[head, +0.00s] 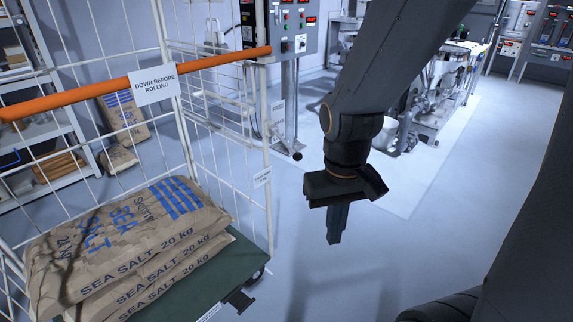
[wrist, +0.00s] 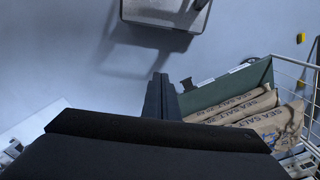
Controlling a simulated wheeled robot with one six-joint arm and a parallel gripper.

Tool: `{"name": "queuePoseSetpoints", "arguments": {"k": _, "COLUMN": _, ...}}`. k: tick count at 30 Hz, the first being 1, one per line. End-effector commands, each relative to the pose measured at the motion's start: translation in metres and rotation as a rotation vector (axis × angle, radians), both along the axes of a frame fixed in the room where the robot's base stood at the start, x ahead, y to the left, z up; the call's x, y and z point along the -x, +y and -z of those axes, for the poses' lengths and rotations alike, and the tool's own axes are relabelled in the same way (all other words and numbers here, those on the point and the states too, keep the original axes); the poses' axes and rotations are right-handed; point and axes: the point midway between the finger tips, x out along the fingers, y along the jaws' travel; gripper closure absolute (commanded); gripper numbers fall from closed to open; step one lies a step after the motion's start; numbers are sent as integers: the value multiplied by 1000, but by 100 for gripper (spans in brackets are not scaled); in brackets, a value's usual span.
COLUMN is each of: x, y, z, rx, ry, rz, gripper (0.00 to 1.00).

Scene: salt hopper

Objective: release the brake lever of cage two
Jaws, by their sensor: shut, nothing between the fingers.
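A white wire roll cage (head: 268,212) stands at the left with a green deck (head: 190,290). A small dark pedal-like part (head: 240,301) sticks out at the deck's near right corner; it looks like the brake lever. It also shows in the wrist view (wrist: 187,85), just right of my fingers. The cage's number cannot be read. My gripper (head: 335,238) points down, shut and empty, in the open space right of the cage, apart from the pedal. Its fingers (wrist: 161,80) lie together in the wrist view.
Sea salt sacks (head: 130,250) lie stacked on the deck. An orange bar (head: 205,62) with a "DOWN BEFORE ROLLING" sign (head: 153,85) crosses the cage. A control panel (head: 290,25) and machinery (head: 440,90) stand behind. The floor (head: 300,240) around my gripper is clear.

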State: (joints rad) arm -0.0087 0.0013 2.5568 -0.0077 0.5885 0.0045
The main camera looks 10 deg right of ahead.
Motion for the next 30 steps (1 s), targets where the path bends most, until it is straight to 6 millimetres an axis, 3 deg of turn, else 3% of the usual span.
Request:
{"name": "queuePoseSetpoints", "arguments": {"k": 4, "x": -6, "y": -3, "z": 16, "rx": 77, "ry": 54, "rz": -157, "gripper": 100}}
{"name": "queuePoseSetpoints", "arguments": {"k": 8, "x": -25, "y": -15, "z": 37, "rx": 235, "ry": 139, "rz": -439, "gripper": 100}}
{"name": "queuePoseSetpoints", "arguments": {"k": 11, "x": -56, "y": -25, "z": 50, "rx": 401, "ry": 200, "rz": -690, "gripper": 100}}
{"name": "queuePoseSetpoints", "arguments": {"k": 15, "x": -118, "y": -23, "z": 59, "rx": 661, "ry": 248, "rz": -1022, "gripper": 100}}
{"name": "queuePoseSetpoints", "arguments": {"k": 17, "x": -149, "y": -14, "z": 61, "rx": 778, "ry": 254, "rz": -1155, "gripper": 100}}
{"name": "queuePoseSetpoints", "arguments": {"k": 21, "x": -214, "y": 22, "z": 61, "rx": 1034, "ry": 231, "rz": -1406, "gripper": 100}}
{"name": "queuePoseSetpoints", "arguments": {"k": 24, "x": -248, "y": 53, "z": 59, "rx": 1177, "ry": 200, "rz": -1528, "gripper": 100}}
{"name": "queuePoseSetpoints", "arguments": {"k": 30, "x": -278, "y": 89, "z": 55, "rx": 1321, "ry": 153, "rz": -1640, "gripper": 100}}
